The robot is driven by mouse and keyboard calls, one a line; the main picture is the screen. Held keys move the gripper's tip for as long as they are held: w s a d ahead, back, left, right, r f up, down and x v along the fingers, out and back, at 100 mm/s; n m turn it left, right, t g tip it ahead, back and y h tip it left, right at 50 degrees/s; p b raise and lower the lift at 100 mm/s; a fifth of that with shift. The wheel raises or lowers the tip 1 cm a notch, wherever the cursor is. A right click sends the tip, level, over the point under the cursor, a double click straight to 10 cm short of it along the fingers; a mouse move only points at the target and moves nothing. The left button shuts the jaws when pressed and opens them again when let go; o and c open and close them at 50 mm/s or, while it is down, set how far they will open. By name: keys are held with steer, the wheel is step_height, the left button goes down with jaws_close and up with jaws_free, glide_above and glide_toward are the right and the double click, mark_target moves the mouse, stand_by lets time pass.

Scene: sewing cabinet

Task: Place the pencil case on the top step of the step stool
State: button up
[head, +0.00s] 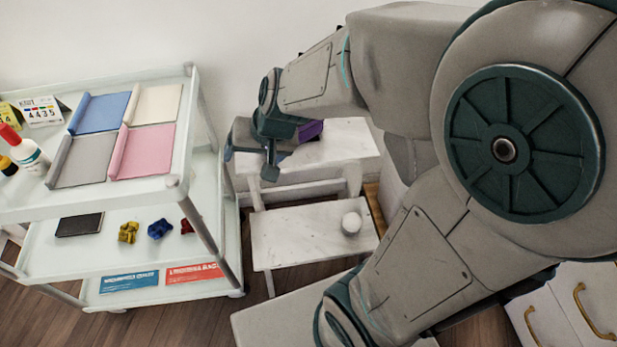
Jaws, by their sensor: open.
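The step stool is white and marbled, with a top step (345,145) and a lower step (290,240). A purple item (311,130), which looks like the pencil case, appears on the top step, toward its left and back. It is partly hidden behind my gripper, so its full shape and contact with the step cannot be made out. My gripper (249,163) is open at the left end of the top step, with its fingers pointing down. The purple item shows just to the right of the gripper and does not appear between the fingers.
A white round object (351,223) sits on the lower step. A white trolley (226,240) stands close on the left, carrying fabric rolls (150,150), bottles (28,155) and small coloured pieces (160,229). White drawers with brass handles (590,310) are at lower right.

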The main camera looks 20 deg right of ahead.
steer(key=s+d+n+g+h, duration=0.2)
steer(key=s+d+g+h, duration=0.1)
steer(key=s+d, duration=0.4)
steer(key=s+r, duration=0.1)
steer(key=s, duration=0.2)
steer(key=shift+s+d+n, duration=0.2)
steer(key=shift+d+n, duration=0.1)
steer(key=shift+n, duration=0.1)
